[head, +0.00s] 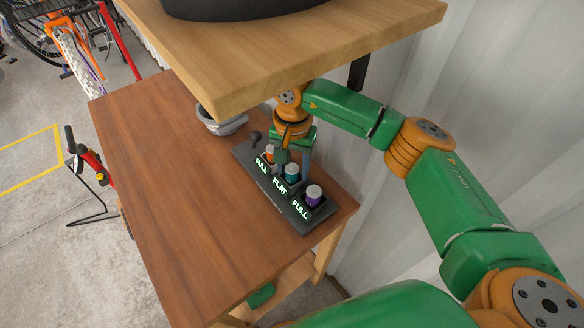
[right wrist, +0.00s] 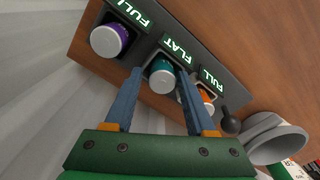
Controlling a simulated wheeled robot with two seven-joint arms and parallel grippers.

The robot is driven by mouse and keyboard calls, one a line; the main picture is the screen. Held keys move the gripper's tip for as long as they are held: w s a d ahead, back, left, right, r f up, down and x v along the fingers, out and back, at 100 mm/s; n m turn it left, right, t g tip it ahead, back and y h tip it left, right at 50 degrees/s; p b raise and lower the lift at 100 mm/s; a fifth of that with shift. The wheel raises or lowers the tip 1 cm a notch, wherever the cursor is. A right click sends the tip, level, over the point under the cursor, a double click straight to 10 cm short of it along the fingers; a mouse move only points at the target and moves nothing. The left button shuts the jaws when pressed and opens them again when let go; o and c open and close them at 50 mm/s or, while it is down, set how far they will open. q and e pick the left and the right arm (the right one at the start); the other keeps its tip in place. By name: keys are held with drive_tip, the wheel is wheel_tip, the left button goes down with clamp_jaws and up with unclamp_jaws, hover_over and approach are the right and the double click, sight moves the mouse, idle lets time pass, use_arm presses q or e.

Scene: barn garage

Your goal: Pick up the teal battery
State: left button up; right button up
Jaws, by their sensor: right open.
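The teal battery (head: 291,172) stands in the middle slot of a dark charging dock (head: 262,178) on the wooden table. The lit label beside it reads FLAT. An orange battery (head: 269,150) and a purple battery (head: 314,192) stand in the outer slots, each beside a FULL label. My right gripper (right wrist: 159,73) is open, its blue fingers on either side of the teal battery (right wrist: 162,76) in the right wrist view. I cannot tell whether either finger touches it. The fingers partly hide the orange battery (right wrist: 206,96) there. My left gripper is not in view.
A thick wooden shelf (head: 270,55) overhangs the table's back part, close to my right arm. A grey bowl-like object (head: 222,122) and a dark knob (head: 256,137) are near the dock. The wooden table (head: 170,180) is clear at left. A pale corrugated wall stands at right.

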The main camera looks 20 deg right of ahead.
drive_tip(key=shift+w+f, duration=0.1)
drive_tip(key=shift+f, duration=0.3)
drive_tip(key=shift+w+f, duration=0.15)
drive_tip(key=shift+w, duration=0.1)
drive_tip(key=shift+s, duration=0.2)
clamp_jaws()
drive_tip(key=shift+w, duration=0.1)
drive_tip(key=shift+r, duration=0.2)
